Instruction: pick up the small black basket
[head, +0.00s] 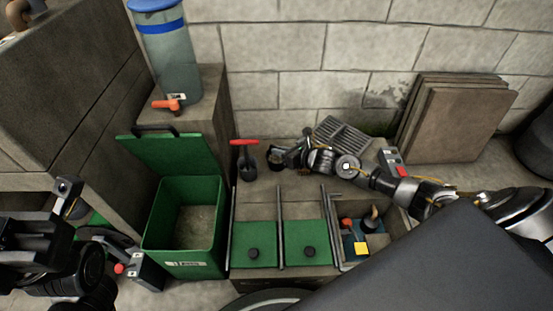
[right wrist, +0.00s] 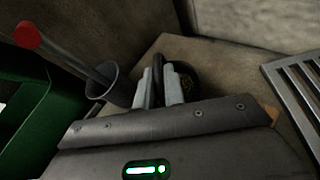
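The small black basket (head: 276,158) is on the stone ledge near the back wall, right of the black cup with the red-handled tool. In the right wrist view, the basket (right wrist: 184,82) shows as a dark round shape behind the fingers, partly hidden by them. Its dark handle stands upright between the two pale fingertips. My right gripper (right wrist: 159,92) appears shut on this handle, with the fingers close on either side. I cannot tell whether the basket is off the ledge. My left arm is at the lower left of the head view; its fingers cannot be made out.
The black cup (right wrist: 104,84) with the red-handled tool is close left of my right gripper. A grey grate (head: 343,136) leans at the back right. An open green bin (head: 180,262) stands left, below a blue-lidded cylinder (head: 172,60). Green lids (head: 254,236) lie in front.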

